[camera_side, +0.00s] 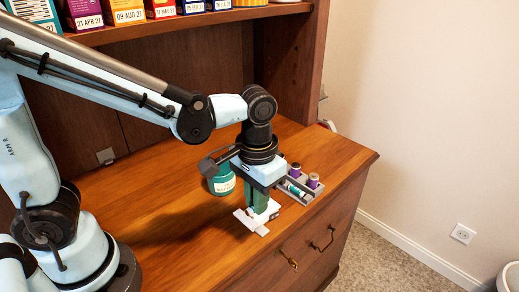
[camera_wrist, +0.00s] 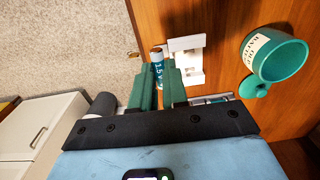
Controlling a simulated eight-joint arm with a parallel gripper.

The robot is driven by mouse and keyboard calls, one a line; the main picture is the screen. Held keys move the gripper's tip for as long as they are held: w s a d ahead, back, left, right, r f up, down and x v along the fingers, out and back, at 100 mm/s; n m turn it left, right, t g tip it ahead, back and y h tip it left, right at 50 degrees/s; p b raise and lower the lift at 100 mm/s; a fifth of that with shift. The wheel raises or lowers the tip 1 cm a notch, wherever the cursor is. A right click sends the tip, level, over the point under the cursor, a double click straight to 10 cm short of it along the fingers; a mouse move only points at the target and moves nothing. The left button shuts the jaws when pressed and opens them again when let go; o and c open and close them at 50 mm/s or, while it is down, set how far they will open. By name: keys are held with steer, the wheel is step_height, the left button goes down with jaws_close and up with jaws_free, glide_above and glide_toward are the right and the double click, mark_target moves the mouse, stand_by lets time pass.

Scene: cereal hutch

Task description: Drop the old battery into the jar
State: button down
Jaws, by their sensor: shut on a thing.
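The old battery (camera_wrist: 157,68), teal with a white band marked 1.5 and a pale end, is between the two green fingers of my gripper (camera_wrist: 158,84). My gripper (camera_side: 258,208) is shut on it, pointing down low over the counter beside a white holder (camera_side: 244,219). The white holder also shows in the wrist view (camera_wrist: 189,66), just right of the battery. The jar (camera_side: 222,182) is green with a white label and stands behind and left of my gripper. In the wrist view the jar (camera_wrist: 282,62) is open, its inside looks empty, and a round green piece sits at its side.
A grey tray (camera_side: 292,194) with purple-topped batteries (camera_side: 313,180) and a teal one stands close right of my gripper. The counter's front edge is near. A shelf with several cereal boxes (camera_side: 128,10) is above. The wooden counter (camera_side: 150,205) on the left is clear.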

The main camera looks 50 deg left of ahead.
steer(key=s+d+r, duration=0.3)
steer(key=n, duration=0.9)
glide_toward(221, 178)
steer(key=w+a+f, duration=0.2)
steer(key=a, duration=0.1)
steer(key=shift+s+f, duration=0.1)
steer(key=shift+f, duration=1.5)
steer(key=c, duration=1.1)
jaws_free()
steer(key=shift+o, duration=0.5)
steer(key=shift+o, duration=0.9)
